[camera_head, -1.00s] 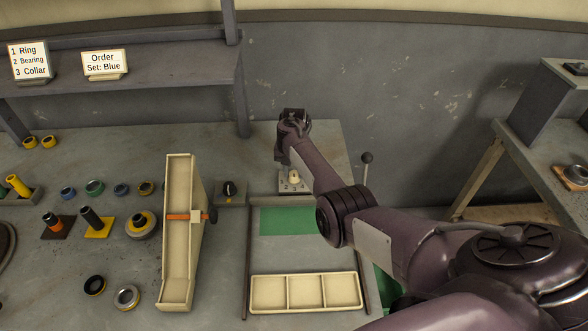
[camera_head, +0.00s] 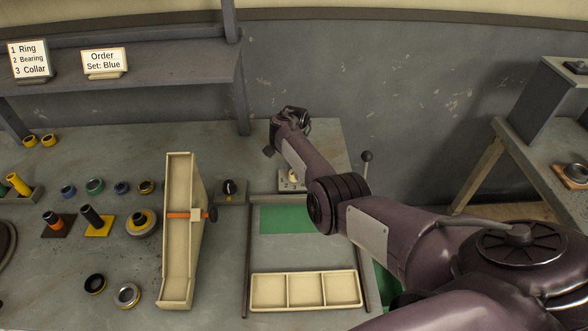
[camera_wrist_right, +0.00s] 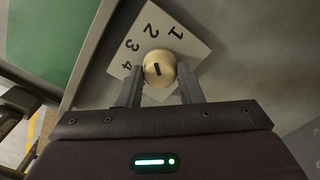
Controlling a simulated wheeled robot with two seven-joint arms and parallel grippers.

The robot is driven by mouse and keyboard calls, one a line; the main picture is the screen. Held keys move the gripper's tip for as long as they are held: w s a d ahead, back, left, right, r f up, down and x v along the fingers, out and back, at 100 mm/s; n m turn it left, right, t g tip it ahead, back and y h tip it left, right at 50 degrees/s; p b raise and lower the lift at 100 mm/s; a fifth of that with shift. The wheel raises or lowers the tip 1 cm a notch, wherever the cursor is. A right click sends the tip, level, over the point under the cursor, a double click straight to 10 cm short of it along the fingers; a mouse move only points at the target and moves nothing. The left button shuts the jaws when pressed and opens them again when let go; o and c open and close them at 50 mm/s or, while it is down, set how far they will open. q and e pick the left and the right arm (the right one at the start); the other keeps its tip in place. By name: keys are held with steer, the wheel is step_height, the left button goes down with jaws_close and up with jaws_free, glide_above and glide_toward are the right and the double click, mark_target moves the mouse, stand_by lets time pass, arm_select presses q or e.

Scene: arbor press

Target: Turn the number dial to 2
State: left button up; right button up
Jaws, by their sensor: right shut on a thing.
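The number dial has a cream plate (camera_wrist_right: 190,45) marked 1, 2, 3 and 4 and a round cream knob (camera_wrist_right: 158,68) with a short dark mark on its top. I cannot tell for sure which number the mark points at. In the head view the dial plate (camera_head: 285,186) shows partly, below my right wrist. My right gripper (camera_wrist_right: 160,76) is shut on the knob, one grey finger on each side, in the right wrist view. My left gripper is in neither view.
A black knob on a grey box (camera_head: 231,190) stands left of the dial. A lever with a ball top (camera_head: 367,157) rises to the right. A green mat (camera_head: 285,219) and a three-part cream tray (camera_head: 305,307) lie in front.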

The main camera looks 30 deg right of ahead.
stand_by(0.5)
steer(key=o, duration=1)
step_height(320, 180, up, 8)
steer(key=shift+f+p, duration=0.1)
steer(key=shift+p, duration=0.25)
